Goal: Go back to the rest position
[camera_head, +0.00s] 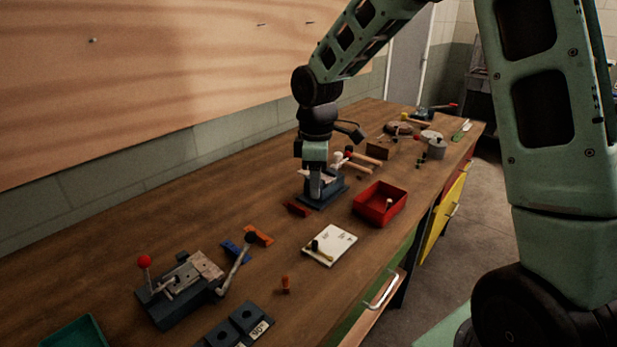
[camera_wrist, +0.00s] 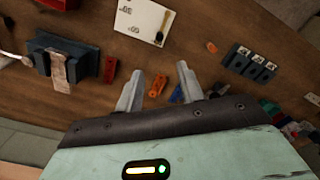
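My gripper (camera_wrist: 143,92) shows in the wrist view with its two fingers apart and nothing between them. In the head view my gripper (camera_head: 316,188) hangs over the workbench (camera_head: 150,221), in front of or above a dark blue fixture (camera_head: 328,194); I cannot tell the gap. In the wrist view the dark fixture (camera_wrist: 85,62) lies to the left of the fingers, holding a light strip. An orange block (camera_wrist: 187,80) and a blue block lie on the bench beyond the fingertips.
A red bin (camera_head: 380,204) stands right of the gripper. A white card (camera_head: 330,245) lies in front. A lever device with a red knob (camera_head: 180,287) stands at the front left. Hammers and cans crowd the far end. Bare bench lies along the wall.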

